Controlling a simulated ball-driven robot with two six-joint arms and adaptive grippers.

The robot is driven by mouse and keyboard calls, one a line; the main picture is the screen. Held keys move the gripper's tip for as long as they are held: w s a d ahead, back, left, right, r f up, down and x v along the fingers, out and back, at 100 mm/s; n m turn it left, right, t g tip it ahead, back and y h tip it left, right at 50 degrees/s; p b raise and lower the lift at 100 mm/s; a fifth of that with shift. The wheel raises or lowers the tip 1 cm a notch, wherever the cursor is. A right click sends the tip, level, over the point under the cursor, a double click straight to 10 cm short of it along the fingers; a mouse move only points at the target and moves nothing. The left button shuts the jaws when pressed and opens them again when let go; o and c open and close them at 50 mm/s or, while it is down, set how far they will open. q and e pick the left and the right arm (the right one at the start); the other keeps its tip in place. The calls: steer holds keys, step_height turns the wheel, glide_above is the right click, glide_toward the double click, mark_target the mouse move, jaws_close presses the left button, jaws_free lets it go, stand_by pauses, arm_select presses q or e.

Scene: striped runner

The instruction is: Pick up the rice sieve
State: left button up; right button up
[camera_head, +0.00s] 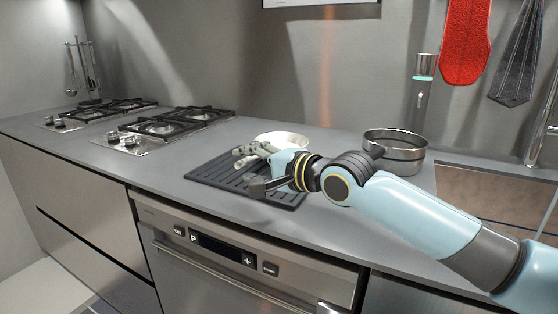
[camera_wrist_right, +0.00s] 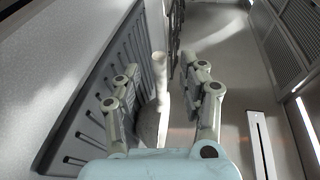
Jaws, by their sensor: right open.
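A pale shallow round vessel (camera_head: 284,138), which looks like the rice sieve, sits at the back of the dark ridged mat (camera_head: 214,172). My right gripper and forearm hide its front part. In the right wrist view, a pale rounded thing (camera_wrist_right: 150,125) with a stubby light handle (camera_wrist_right: 160,75) shows between the fingers; it seems to be the same vessel. My right gripper (camera_head: 246,168) is open above the mat, in front of the vessel. In its wrist view the open fingers (camera_wrist_right: 160,66) stand apart; I cannot tell whether they touch it. My left gripper is not in view.
A round metal pot (camera_head: 406,153) stands to the right, behind my right arm, near the sink (camera_head: 490,185). Gas hobs (camera_head: 165,128) lie to the left. A red mitt (camera_head: 464,40) and a dark striped cloth (camera_head: 518,55) hang on the wall. The counter left of the mat is clear.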

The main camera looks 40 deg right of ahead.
steer(key=shift+x, duration=0.8)
steer(key=shift+s, duration=0.15)
jaws_close()
